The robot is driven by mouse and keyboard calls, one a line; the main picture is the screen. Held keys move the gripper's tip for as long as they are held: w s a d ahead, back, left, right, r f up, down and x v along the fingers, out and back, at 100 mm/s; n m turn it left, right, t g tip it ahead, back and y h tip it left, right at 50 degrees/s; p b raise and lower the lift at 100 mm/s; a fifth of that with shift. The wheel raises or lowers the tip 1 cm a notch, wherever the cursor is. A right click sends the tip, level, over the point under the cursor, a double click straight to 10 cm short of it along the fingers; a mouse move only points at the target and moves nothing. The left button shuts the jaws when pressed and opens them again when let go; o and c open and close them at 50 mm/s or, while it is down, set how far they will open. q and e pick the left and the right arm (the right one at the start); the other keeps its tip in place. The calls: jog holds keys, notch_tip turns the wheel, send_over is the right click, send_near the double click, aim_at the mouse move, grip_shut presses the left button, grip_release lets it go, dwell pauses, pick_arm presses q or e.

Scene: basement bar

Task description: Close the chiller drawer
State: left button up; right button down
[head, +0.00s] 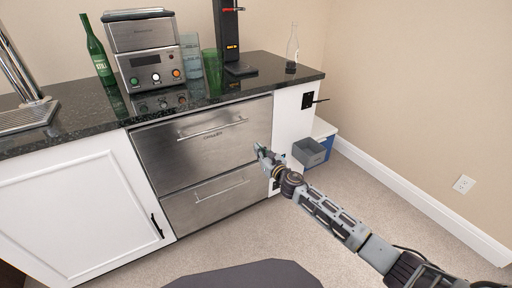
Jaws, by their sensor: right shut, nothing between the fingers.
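The chiller is a stainless steel unit under the dark counter with two drawers. The upper drawer (190,160) has a long bar handle (212,128) and looks flush or nearly flush with the cabinet front. The lower drawer (207,206) has its own handle (222,190) and also looks closed or nearly so. My right gripper (261,151) is shut and empty at the right edge of the upper drawer front; I cannot tell whether it touches it. My left gripper is not in view.
A green bottle (96,50), a steel machine (150,65), green cups (212,70) and a clear bottle (292,46) stand on the counter (75,124).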

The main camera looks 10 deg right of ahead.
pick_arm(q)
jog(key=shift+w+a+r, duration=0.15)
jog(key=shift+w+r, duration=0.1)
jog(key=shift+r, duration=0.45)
pick_arm(e)
jog(key=shift+v, duration=0.95)
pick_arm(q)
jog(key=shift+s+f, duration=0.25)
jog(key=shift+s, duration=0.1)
pick_arm(e)
jog(key=shift+m, duration=0.3)
